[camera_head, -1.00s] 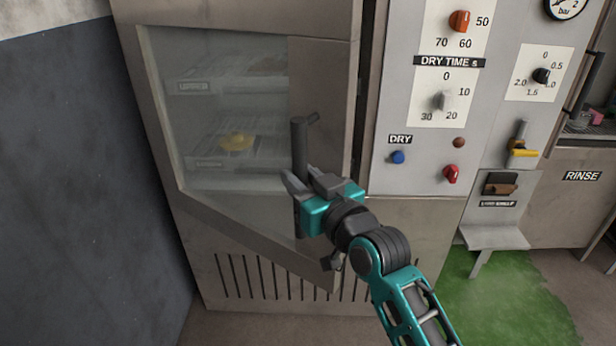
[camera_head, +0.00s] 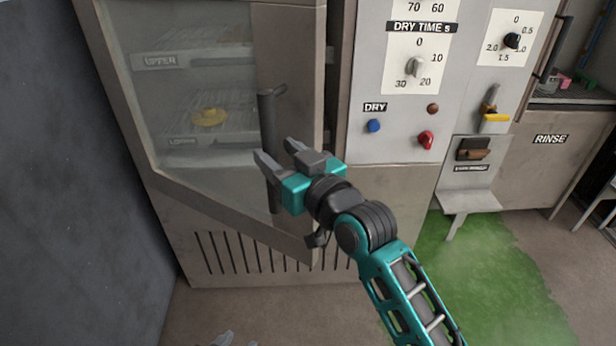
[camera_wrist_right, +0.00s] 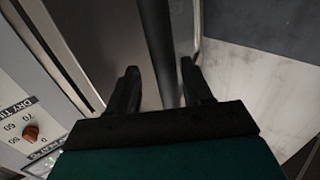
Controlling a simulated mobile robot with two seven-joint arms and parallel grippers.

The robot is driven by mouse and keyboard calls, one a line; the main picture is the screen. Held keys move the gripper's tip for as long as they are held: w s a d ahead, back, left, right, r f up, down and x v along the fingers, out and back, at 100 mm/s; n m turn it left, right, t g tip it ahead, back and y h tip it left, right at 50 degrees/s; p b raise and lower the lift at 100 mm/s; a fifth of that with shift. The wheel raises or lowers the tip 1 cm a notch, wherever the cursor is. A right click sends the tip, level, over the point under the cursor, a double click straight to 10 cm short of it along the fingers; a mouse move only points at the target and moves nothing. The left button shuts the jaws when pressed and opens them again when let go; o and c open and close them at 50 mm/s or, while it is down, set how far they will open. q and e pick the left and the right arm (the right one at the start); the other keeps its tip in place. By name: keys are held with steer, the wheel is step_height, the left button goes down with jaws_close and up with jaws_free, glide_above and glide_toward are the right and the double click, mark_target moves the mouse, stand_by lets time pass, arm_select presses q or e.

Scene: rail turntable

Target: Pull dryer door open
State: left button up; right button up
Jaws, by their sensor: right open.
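The dryer door (camera_head: 290,60) is a metal frame with a large window, on the left of the head view. It stands ajar; its slanted lower edge juts out from the cabinet. A dark vertical bar handle (camera_head: 267,120) is on its right part. My right gripper (camera_head: 278,154) is open at the handle. In the right wrist view the handle (camera_wrist_right: 162,45) runs between the two spread fingers (camera_wrist_right: 160,70); contact cannot be told. Grey tips at the bottom edge of the head view look like my left gripper (camera_head: 236,340); the rest is cut off.
Behind the window, a yellow piece (camera_head: 209,117) sits on the lower rack. Right of the door is a control panel (camera_head: 365,90) with a dial, a blue button (camera_head: 374,126) and a red knob (camera_head: 426,140). A dark wall (camera_head: 70,180) stands close on the left.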

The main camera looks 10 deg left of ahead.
steer(key=v, duration=1)
steer(key=shift+s+d, duration=0.15)
steer(key=shift+s, duration=0.15)
steer(key=shift+r, duration=0.1)
steer(key=shift+c, duration=0.3)
